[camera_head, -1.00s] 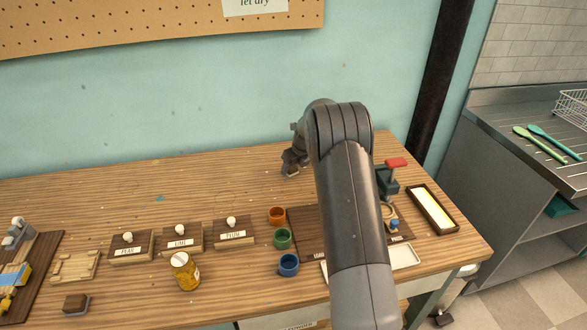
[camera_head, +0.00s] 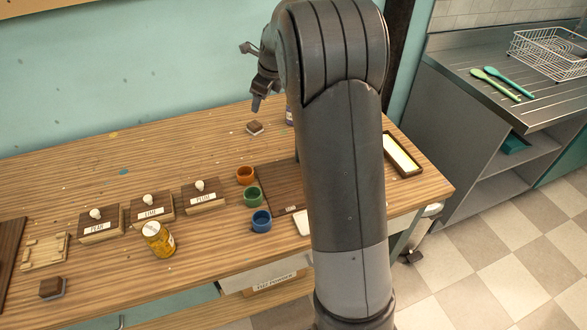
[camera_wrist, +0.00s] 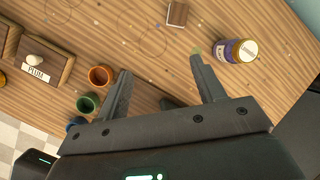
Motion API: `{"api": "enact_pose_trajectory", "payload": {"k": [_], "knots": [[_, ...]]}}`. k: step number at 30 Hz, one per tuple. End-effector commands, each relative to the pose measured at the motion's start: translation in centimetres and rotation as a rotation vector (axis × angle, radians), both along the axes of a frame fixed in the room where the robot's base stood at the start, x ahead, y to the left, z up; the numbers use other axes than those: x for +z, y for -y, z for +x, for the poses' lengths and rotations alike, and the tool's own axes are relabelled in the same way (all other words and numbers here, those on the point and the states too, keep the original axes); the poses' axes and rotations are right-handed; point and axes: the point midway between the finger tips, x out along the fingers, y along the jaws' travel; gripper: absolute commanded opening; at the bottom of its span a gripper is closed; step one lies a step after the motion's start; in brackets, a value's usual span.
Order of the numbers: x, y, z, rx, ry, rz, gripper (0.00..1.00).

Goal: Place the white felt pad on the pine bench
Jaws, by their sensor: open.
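A small brown block with a pale edge underneath (camera_head: 255,128), which looks like the white felt pad, lies on the bare back part of the pine bench (camera_head: 180,150). It also shows at the top of the wrist view (camera_wrist: 177,13), flat on the boards. My gripper (camera_head: 262,92) is above the bench near the wall, raised clear of this pad and apart from it. In the wrist view its two fingers (camera_wrist: 160,66) are spread with nothing between them. My arm covers part of the bench's right side.
Orange (camera_head: 245,175), green (camera_head: 251,196) and blue (camera_head: 261,221) cups stand in a row. Another brown block with a grey underside (camera_head: 52,288) lies front left. Boards and a yellow jar (camera_head: 158,240) stand left.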

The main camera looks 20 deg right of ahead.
Motion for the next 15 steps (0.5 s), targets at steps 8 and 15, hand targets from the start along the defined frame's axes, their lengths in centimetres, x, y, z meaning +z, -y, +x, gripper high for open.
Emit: {"api": "enact_pose_trajectory", "payload": {"k": [8,15], "knots": [[7.0,-2.1,-9.8,0.503,0.103,-0.22,0.63],[10.2,-3.6,-18.7,0.941,0.176,-0.432,0.63]]}}
